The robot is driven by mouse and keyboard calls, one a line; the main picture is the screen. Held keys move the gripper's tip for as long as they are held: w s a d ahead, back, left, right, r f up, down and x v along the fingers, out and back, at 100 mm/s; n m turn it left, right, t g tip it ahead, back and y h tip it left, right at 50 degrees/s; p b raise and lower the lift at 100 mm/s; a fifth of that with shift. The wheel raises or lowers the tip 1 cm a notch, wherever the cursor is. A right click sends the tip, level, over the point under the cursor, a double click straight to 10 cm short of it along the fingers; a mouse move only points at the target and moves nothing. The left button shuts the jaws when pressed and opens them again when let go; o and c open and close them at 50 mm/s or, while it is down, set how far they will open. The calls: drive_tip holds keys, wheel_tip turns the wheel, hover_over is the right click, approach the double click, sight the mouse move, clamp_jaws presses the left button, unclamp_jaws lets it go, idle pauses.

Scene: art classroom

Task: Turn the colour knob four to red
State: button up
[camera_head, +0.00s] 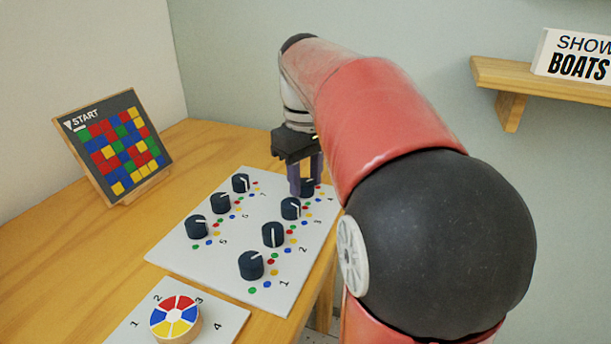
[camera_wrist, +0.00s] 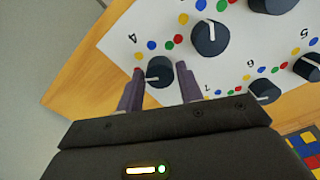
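Colour knob four (camera_wrist: 159,72) is a dark round knob with a white pointer line, at the far right end of the white board (camera_head: 222,235). The printed 4 and small coloured dots lie beside it. In the wrist view its pointer is turned left, towards the left finger; which dot it meets is unclear. My gripper (camera_wrist: 160,75) points down with its two purple fingers on either side of the knob, with small gaps visible. In the head view my gripper (camera_head: 306,180) stands over this knob (camera_head: 307,188) and partly hides it.
Knob three (camera_head: 290,209), knob two (camera_head: 273,235) and knob one (camera_head: 251,265) follow nearer in the same row. Another row of knobs (camera_head: 220,203) lies to the left. A colour wheel (camera_head: 175,317) and a tilted START panel (camera_head: 115,144) share the wooden table (camera_head: 60,255).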

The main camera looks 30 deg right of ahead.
sight(306, 182)
drive_tip(key=shift+o, duration=1.4)
drive_tip(key=shift+r, duration=0.1)
wheel_tip(306, 182, up, 8)
drive_tip(key=shift+f, duration=0.2)
